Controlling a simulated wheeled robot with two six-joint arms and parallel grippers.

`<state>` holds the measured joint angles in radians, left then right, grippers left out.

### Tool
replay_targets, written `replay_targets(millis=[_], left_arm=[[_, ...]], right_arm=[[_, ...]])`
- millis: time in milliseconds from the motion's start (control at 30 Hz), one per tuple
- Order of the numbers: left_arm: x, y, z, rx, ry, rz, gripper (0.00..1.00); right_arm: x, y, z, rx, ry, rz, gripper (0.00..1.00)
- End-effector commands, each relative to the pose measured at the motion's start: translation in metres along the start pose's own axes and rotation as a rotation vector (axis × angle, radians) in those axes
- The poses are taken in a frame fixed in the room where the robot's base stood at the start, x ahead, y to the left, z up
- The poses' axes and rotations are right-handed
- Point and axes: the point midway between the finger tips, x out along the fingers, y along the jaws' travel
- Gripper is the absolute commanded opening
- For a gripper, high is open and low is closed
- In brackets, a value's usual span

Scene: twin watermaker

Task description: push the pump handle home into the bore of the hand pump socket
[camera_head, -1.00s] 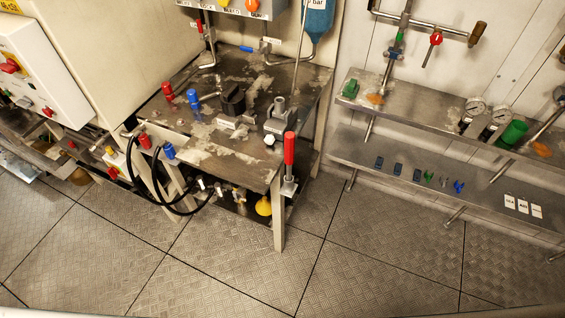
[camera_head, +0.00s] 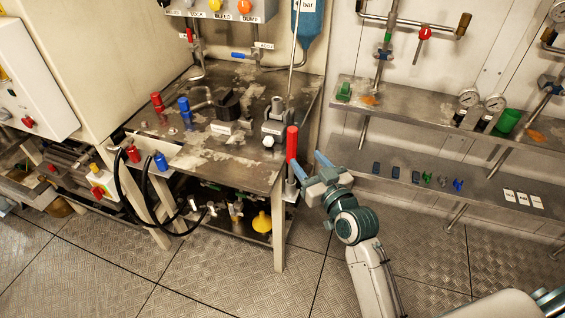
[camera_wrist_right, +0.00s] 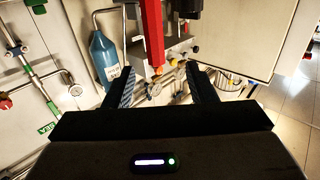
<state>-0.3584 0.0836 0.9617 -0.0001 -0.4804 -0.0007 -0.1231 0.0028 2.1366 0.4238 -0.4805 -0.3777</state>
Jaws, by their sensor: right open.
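In the right wrist view, the red grip (camera_wrist_right: 152,35) shows between and beyond the open fingers (camera_wrist_right: 160,72). My left gripper is out of view.
The bench (camera_head: 235,165) also carries red and blue fittings and a dark block (camera_head: 229,103). Black hoses (camera_head: 150,205) loop at its front left. Steel wall shelves (camera_head: 420,170) stand to the right. A blue bottle (camera_head: 309,35) hangs behind. The floor in front is clear.

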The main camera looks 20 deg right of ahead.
Motion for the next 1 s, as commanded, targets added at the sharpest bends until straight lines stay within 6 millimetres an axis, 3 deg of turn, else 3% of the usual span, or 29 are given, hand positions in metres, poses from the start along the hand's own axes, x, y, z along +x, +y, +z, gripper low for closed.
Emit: replay_targets(millis=[300,467,700,833,1000], left_arm=[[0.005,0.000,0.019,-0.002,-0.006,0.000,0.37],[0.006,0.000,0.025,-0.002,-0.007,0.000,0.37],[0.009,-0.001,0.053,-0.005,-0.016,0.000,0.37],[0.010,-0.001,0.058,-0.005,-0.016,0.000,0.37],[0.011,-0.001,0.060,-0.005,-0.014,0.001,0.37]], right_arm=[[0.046,0.001,-0.003,0.000,0.003,0.000,0.51],[0.056,0.001,-0.002,0.000,0.002,0.000,0.51],[0.085,0.007,0.001,0.000,0.001,0.001,0.51],[0.101,0.006,0.001,0.001,0.002,0.000,0.51],[0.105,0.006,0.003,0.000,0.001,0.001,0.51]])
